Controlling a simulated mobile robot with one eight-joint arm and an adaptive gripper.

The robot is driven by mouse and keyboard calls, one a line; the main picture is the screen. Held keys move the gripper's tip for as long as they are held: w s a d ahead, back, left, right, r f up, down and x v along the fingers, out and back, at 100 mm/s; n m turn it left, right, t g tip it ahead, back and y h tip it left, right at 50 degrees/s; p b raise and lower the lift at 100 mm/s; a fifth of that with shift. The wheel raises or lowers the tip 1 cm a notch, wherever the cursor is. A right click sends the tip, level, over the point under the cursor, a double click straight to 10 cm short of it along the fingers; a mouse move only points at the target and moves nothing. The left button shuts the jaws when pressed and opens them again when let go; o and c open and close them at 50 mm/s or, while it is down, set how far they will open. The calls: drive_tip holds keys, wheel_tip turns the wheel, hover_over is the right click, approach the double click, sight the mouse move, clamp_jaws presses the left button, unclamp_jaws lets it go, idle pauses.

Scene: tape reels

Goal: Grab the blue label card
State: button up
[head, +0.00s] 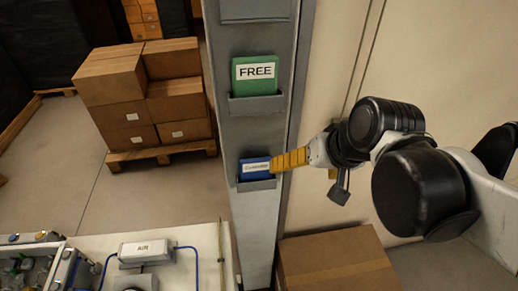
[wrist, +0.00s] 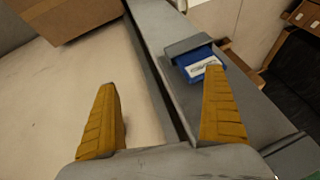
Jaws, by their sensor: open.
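The blue label card (head: 256,167) sits upright in a small grey holder (head: 257,185) on the grey column, with a white label strip across it. In the wrist view the blue card (wrist: 203,66) shows just beyond the right finger, partly hidden by it. My gripper (head: 291,159) has yellow fingers and comes in from the right in the head view, its tips close to the card's right edge. In the wrist view my gripper (wrist: 165,105) is open, with its fingers wide apart and nothing between them. I cannot tell whether a finger touches the card.
A green card marked FREE (head: 255,75) stands in a holder above on the same grey column (head: 259,225). A cardboard box (head: 338,262) is below right. Stacked boxes (head: 150,95) on a pallet stand left. A bench (head: 200,250) with an AIR unit (head: 145,250) is lower left.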

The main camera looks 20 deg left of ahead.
drive_tip(key=n+g+p, duration=0.1)
drive_tip(key=p, duration=0.1)
approach(257, 168)
drive_tip(key=shift+y, duration=0.4)
drive_tip(key=x, duration=0.3)
drive_tip(key=b+x, duration=0.1)
drive_tip(key=x, duration=0.1)
drive_tip(key=shift+w+d+f, duration=0.2)
drive_tip(key=shift+d+f, duration=0.05)
drive_tip(key=x, duration=0.5)
drive_tip(key=shift+s+a+f+b, duration=0.1)
drive_tip(key=shift+a+f+b, duration=0.1)
drive_tip(key=shift+b, duration=0.2)
drive_tip(key=shift+s+d, duration=0.1)
drive_tip(key=shift+d, duration=0.05)
drive_tip(key=c, duration=1.2)
